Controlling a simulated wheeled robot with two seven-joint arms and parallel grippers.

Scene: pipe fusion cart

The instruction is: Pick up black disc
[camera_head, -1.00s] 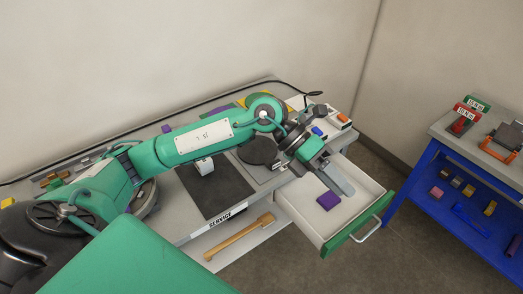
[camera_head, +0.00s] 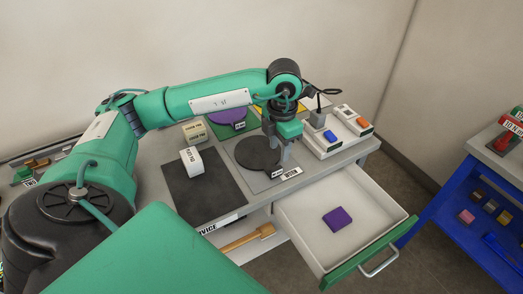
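The black disc (camera_head: 254,153) lies flat on a grey square mat (camera_head: 262,184) on the table, in the middle of the head view. My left gripper (camera_head: 283,162) points down at the disc's right edge, with its fingers close to or over the rim. Whether the fingers touch the disc, and how far apart they are, I cannot tell. The gripper hides part of the disc's right side. My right gripper is not in view.
An open drawer (camera_head: 365,200) holding a purple block (camera_head: 337,218) juts out at the front right. White boxes (camera_head: 190,159) stand left of the disc, and a purple disc (camera_head: 225,117) lies behind. White trays (camera_head: 331,138) with coloured blocks stand right. A blue cart (camera_head: 450,218) is farther right.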

